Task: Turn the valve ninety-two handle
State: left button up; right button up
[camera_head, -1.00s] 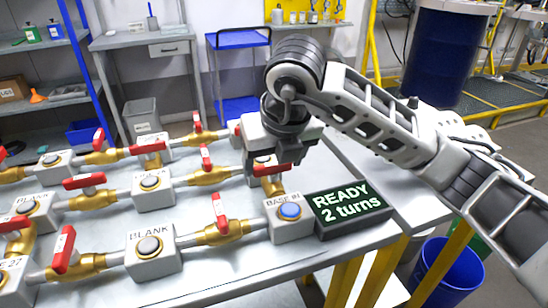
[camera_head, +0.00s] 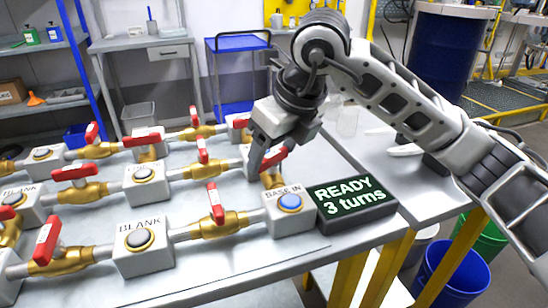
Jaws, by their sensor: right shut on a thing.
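Several brass valves with red lever handles sit in rows of pipes on the grey table. No label reading ninety-two is legible. My right gripper (camera_head: 263,162) reaches down from the right at the right end of the middle row. It is shut on a red handle (camera_head: 274,157) above a brass valve body (camera_head: 272,179), partly hidden by the gripper. Just in front is a block with a blue button (camera_head: 290,202), labelled BASE IN. Beside it a dark display (camera_head: 349,203) reads "READY 3 turns". My left gripper is not in view.
Grey blocks with round buttons, such as the BLANK block (camera_head: 143,245), and other red handles (camera_head: 216,203) stand close on the left. The table (camera_head: 235,274) is bare along its front edge. A blue bin (camera_head: 452,272) stands on the floor at the right.

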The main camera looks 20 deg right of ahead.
jog(key=shift+d+n+y+b, duration=0.1)
jog(key=shift+n+y+b, duration=0.3)
jog(key=shift+n, duration=0.6)
jog(key=n, duration=0.2)
jog(key=n+g+y, duration=0.1)
jog(key=n, duration=0.1)
jog(key=shift+w+r+n+g, duration=0.1)
jog(key=shift+w+n+g, duration=0.05)
jog(key=shift+n+g, duration=0.15)
jog(key=n+g, duration=0.1)
jog(key=n, duration=0.2)
jog(key=shift+w+d+y, duration=0.1)
jog(key=shift+y, duration=0.2)
jog(key=shift+n+g, duration=0.7)
jog(key=shift+n, duration=0.9)
jog(key=shift+p, duration=0.3)
jog(key=o, duration=1)
